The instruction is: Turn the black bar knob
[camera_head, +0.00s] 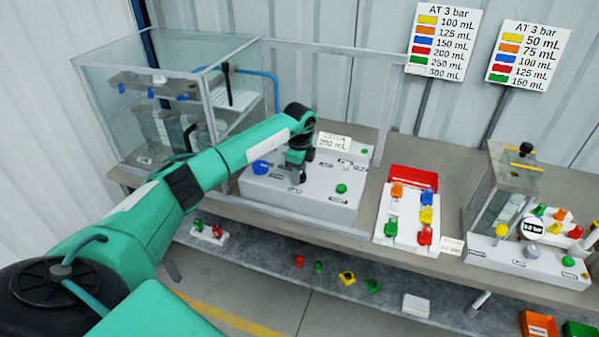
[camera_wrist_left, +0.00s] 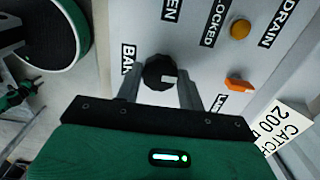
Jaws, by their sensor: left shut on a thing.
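In the left wrist view, the black bar knob (camera_wrist_left: 159,72) stands on the light grey panel (camera_wrist_left: 205,65) between my two fingers, beside a partly covered label starting "BA". My left gripper (camera_wrist_left: 160,82) is shut on it, one finger on each side. In the head view, my left gripper (camera_head: 296,174) points down at the sloped panel of the pump unit (camera_head: 325,207), and the black knob cannot be made out behind it. My right gripper is not in view.
An orange round button (camera_wrist_left: 240,29) and an orange knob (camera_wrist_left: 238,85) sit right of the black knob. A blue knob (camera_head: 260,167) and a green button (camera_head: 341,188) are on the same unit.

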